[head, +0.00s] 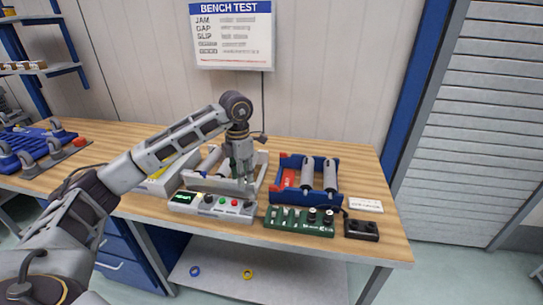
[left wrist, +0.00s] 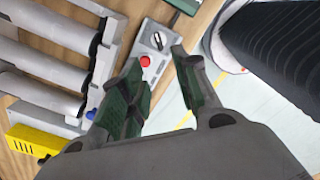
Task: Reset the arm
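My left arm comes in from the left in the head view and hangs its gripper (head: 245,190) downward over the bench, near the right end of a grey control box (head: 208,206) with a lit green display and coloured buttons. In the left wrist view the two green-padded fingers (left wrist: 158,58) stand apart with nothing between them. Beyond them shows the end of the control box (left wrist: 157,44), with a red button and a black knob. I cannot tell how high the fingertips are above the box. My right gripper is in neither view.
A white roller tray (head: 263,172) stands behind the gripper. A blue tray (head: 350,207) with grey rollers and a green knob box (head: 300,222) are to its right. A small black box (head: 361,230) sits near the wooden bench's (head: 395,238) right end. A wall is behind.

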